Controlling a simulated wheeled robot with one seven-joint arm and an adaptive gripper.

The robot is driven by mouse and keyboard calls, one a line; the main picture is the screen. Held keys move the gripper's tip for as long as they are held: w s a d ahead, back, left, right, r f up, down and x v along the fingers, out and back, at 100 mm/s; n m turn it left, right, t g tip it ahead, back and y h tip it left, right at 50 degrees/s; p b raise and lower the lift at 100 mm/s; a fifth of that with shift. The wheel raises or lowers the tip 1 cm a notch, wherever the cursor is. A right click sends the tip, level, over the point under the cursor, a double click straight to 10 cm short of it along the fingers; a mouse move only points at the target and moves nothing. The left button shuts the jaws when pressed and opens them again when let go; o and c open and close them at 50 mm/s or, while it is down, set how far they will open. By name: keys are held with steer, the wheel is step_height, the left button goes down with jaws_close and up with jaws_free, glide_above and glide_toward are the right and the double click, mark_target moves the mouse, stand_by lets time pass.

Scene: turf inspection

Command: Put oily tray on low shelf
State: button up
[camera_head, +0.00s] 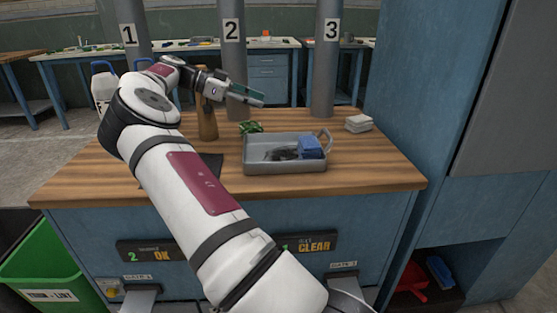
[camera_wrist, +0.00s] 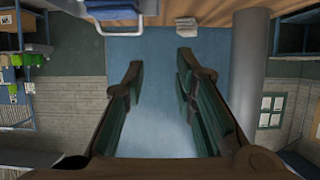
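The grey tray (camera_head: 258,167) sits on the wooden counter, with a dark stain and a blue block (camera_head: 310,147) in it. A handle loop stands at its right end. In the wrist view the tray's handle (camera_wrist: 137,31) and the blue block (camera_wrist: 112,10) show at the top edge. My gripper (camera_head: 262,97) is above the counter, behind and left of the tray, apart from it. In the wrist view its fingers (camera_wrist: 160,66) are spread with nothing between them. A low compartment (camera_head: 408,300) shows at lower right; I cannot tell if it is the low shelf.
A brown bottle (camera_head: 207,120), a green crumpled item (camera_head: 251,127) and a white stack (camera_head: 358,123) stand around the tray. Numbered grey posts (camera_head: 326,70) rise behind the counter. A tall blue cabinet (camera_head: 420,80) bounds the right. A green bin (camera_head: 45,265) is at lower left.

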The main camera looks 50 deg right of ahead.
steer(key=b, duration=0.2)
glide_toward(287, 146)
steer(key=w+r, duration=0.1)
steer(key=w+d+r, duration=0.1)
steer(key=r, duration=0.1)
steer(key=shift+d, duration=0.15)
steer(key=shift+f+x, duration=0.2)
steer(key=shift+x, duration=0.85)
steer(key=shift+b+x, duration=0.85)
steer(key=shift+x, duration=1.95)
jaws_close()
